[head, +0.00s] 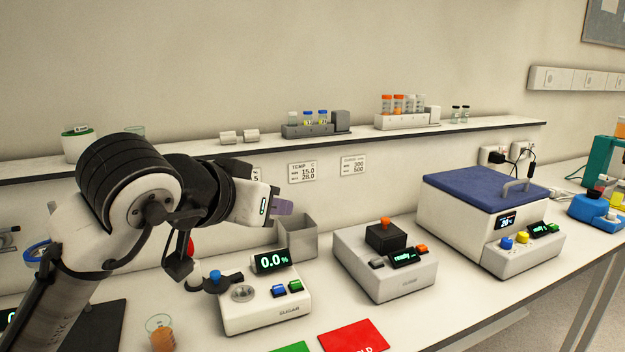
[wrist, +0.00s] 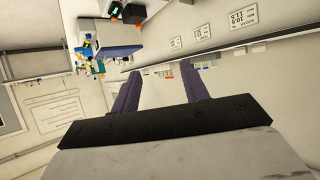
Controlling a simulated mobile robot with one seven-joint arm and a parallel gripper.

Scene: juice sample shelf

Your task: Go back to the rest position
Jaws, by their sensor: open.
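My gripper (head: 284,206) is at the end of my arm in the head view, raised above the bench behind the sugar meter (head: 265,305). It points to the right, towards the wall side of the bench. In the wrist view its two purple fingers (wrist: 163,92) stand apart with nothing between them. The sugar meter shows 0.0 % on its display. A grey open bin (head: 298,240) stands behind the meter, just right of and below the fingertips in the picture.
A "ready" device (head: 385,265) and a blue-lidded box (head: 490,215) stand to the right. A cup (head: 160,335) with orange liquid is front left.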

